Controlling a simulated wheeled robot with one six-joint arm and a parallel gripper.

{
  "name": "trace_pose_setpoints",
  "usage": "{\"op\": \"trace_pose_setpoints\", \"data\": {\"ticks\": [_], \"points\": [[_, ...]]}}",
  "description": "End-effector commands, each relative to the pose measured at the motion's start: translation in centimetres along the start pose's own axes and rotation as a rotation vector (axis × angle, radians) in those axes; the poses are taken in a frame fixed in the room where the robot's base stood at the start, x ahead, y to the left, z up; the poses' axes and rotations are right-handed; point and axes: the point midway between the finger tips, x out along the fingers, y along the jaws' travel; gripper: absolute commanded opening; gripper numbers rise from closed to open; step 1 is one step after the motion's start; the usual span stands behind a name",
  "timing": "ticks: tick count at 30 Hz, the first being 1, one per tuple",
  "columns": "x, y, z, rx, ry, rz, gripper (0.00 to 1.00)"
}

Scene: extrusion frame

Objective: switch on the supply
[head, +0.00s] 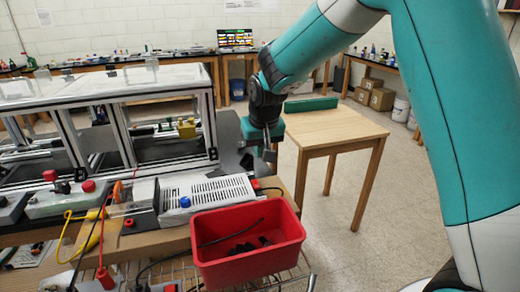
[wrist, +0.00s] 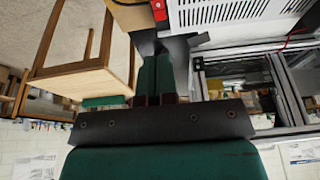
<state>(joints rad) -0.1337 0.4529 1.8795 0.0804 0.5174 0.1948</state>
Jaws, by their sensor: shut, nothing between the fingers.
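The supply (head: 207,191) is a white box with a slotted cover and a blue knob, on the bench in the head view. Its slotted side (wrist: 232,10) is at the top of the wrist view. A red switch (wrist: 159,10) is on its end face, left of the slots in the wrist view; it is small in the head view (head: 255,184). Whether it is on or off I cannot tell. My gripper (head: 266,154) is shut and empty, above and beyond the supply's right end. In the wrist view its fingers (wrist: 162,44) point toward the switch, apart from it.
A red bin (head: 248,250) stands in front of the supply, with dark pieces inside. The extrusion frame (head: 128,150) rises behind it. A wooden table (head: 330,127) stands to the right. Cables and a red knob lie to the left. Open floor lies right of the bench.

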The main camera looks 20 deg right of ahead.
Motion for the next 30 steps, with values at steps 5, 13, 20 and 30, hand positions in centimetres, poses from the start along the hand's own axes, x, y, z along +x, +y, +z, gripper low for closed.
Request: {"op": "trace_pose_setpoints", "data": {"ticks": [5,13,20,30], "points": [[-3.9,-2.1,3.8,-0.101,-0.031,-0.083,0.0],[-13.2,-6.0,19.2,-0.451,-0.134,-0.331,0.0],[-16.2,-6.4,27.8,-0.639,-0.183,-0.449,0.0],[-16.5,-6.4,28.8,-0.662,-0.191,-0.464,0.0]]}}
